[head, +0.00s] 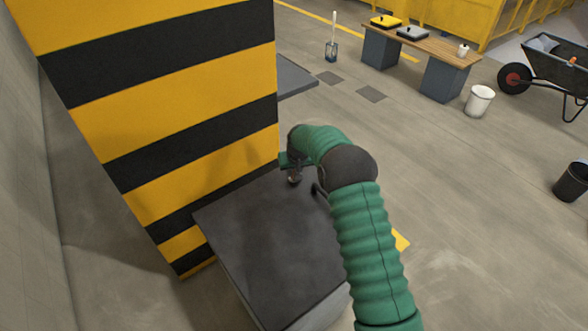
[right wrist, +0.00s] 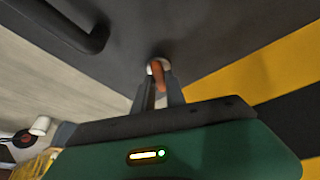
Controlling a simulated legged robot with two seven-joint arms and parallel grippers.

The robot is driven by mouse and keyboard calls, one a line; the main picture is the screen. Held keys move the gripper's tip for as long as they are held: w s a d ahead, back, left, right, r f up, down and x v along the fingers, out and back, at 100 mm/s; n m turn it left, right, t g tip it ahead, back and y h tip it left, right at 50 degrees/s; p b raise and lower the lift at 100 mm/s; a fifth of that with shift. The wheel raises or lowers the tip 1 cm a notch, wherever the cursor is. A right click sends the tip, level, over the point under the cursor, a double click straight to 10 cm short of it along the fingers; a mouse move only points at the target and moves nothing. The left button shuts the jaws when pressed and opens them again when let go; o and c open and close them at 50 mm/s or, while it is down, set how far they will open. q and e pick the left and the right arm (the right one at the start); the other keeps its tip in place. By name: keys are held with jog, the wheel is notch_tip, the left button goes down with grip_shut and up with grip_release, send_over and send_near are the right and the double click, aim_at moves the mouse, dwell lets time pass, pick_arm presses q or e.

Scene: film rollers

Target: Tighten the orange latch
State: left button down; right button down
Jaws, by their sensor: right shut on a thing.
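The orange latch (right wrist: 157,75) shows in the right wrist view as a small orange bar on a pale round mount, set on a dark panel. My right gripper (right wrist: 158,90) has its two grey fingers on either side of the latch and is shut on it. In the head view my right gripper (head: 294,174) is at the far edge of a dark-topped box (head: 265,250), mostly hidden by my green sleeved arm. The latch cannot be made out in the head view. My left gripper is not in view.
A black bar handle (right wrist: 75,32) stands out from the panel left of the latch. A yellow and black striped pillar (head: 180,110) rises close on the left. A workbench (head: 425,43), white bucket (head: 479,101) and wheelbarrow (head: 550,68) stand farther back; floor between is open.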

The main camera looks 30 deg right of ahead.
jog(key=m, duration=0.1)
jog(key=m+h, duration=0.1)
jog(key=m, duration=0.1)
jog(key=shift+w+a+r+m+g+p, duration=0.1)
jog(key=shift+a+m+g+p, duration=0.05)
jog(key=shift+m+g+p, duration=0.2)
jog(key=m+h, duration=0.1)
jog(key=m, duration=0.1)
jog(key=shift+w+m+g, duration=0.1)
jog(key=shift+m+g, duration=0.25)
jog(key=m, duration=0.2)
jog(key=shift+m+g+h, duration=0.3)
jog(key=shift+g, duration=0.1)
jog(key=shift+w+a+m+g+b, duration=0.1)
jog(key=shift+m+g+b, duration=0.5)
jog(key=shift+m, duration=1.1)
jog(key=c, duration=1.4)
grip_release()
